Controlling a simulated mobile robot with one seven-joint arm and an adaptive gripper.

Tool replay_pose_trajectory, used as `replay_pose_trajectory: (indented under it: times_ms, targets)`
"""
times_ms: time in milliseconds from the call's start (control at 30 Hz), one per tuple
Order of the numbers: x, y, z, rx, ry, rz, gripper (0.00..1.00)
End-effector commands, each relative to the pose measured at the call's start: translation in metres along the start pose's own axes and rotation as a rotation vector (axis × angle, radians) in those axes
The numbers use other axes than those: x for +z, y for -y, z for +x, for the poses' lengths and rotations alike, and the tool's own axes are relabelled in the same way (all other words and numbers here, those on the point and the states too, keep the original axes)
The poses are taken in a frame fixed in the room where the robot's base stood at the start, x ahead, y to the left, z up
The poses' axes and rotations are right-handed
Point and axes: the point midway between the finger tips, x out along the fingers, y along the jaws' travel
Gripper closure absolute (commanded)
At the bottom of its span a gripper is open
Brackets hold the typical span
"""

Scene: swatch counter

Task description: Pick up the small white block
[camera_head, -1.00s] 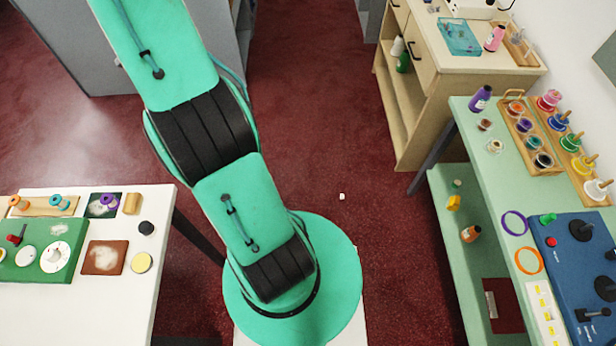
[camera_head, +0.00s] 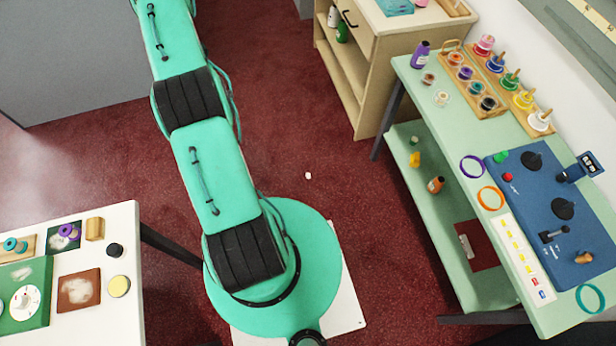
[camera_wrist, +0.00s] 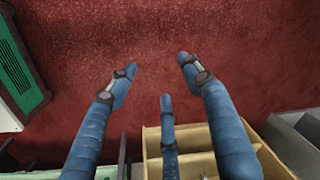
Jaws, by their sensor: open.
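A small white block (camera_head: 308,175) lies on the dark red floor in the head view, just beyond my round teal base and between the two tables. It is not visible in the wrist view. My gripper (camera_wrist: 158,75) shows in the wrist view with its blue fingers spread apart and nothing between them. Red floor shows beyond the fingertips. In the head view my arm rises out of the top of the picture, so the gripper is out of that view.
A green table (camera_head: 450,150) with a lower shelf stands right of the block, holding spools and a blue control panel (camera_head: 555,215). A wooden cabinet (camera_head: 372,75) stands behind. A white table (camera_head: 130,235) is at left. The floor around the block is clear.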

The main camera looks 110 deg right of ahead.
Motion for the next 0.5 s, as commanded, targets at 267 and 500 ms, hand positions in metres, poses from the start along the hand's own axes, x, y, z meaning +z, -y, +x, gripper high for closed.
replay_pose_trajectory:
  times_ms: [267,500]
  targets:
    - [-0.067,-0.094,0.105,0.038,0.008,0.205,0.50]
    - [-0.104,-0.185,0.191,0.066,0.013,0.380,0.50]
